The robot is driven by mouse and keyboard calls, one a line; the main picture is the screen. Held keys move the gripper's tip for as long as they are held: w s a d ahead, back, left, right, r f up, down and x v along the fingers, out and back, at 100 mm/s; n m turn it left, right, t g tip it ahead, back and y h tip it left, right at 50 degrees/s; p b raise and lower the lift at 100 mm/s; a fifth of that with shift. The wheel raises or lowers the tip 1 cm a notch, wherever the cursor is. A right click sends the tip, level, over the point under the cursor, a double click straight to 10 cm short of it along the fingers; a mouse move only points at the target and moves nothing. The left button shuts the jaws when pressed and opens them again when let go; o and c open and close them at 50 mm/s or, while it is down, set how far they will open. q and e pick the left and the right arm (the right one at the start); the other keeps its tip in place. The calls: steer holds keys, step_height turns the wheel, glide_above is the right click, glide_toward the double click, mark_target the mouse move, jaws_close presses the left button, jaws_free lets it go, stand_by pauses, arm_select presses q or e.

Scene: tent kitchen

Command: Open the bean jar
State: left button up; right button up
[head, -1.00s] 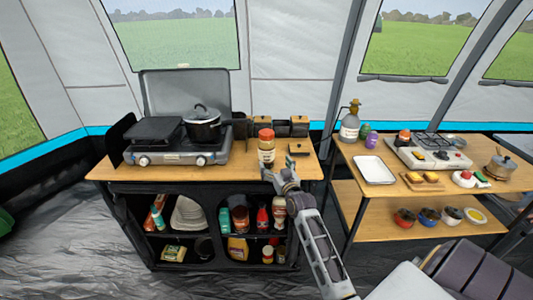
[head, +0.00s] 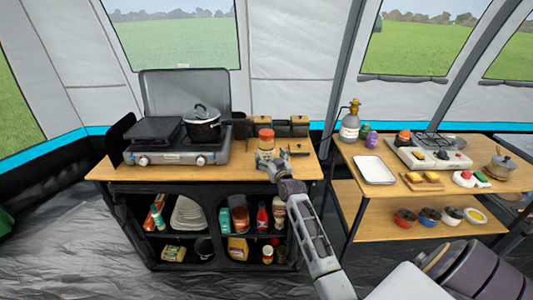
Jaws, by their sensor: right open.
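The bean jar (head: 266,145) stands upright near the front right of the wooden counter, with its orange-red lid (head: 266,134) on. My right gripper (head: 269,160) is open at the lower front of the jar, and its arm comes up from the bottom right. The gripper hides the jar's lower part. I cannot tell whether the fingers touch the jar. My left gripper is not in view.
A camping stove (head: 172,153) with a lidded black pot (head: 202,127) stands left of the jar. Dark containers (head: 299,125) stand behind it. A side table to the right holds a white tray (head: 375,169) and a second stove (head: 428,154). Shelves below the counter hold bottles and plates.

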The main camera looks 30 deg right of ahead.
mark_target(269, 152)
stand_by(0.3)
steer(key=shift+d+r+x, duration=0.1)
steer(key=shift+d+x, duration=0.05)
steer(key=shift+x, duration=0.6)
steer(key=shift+d+r+x, duration=0.1)
steer(key=shift+r+x, duration=0.05)
steer(key=shift+x, duration=1.65)
steer(key=c, duration=1.3)
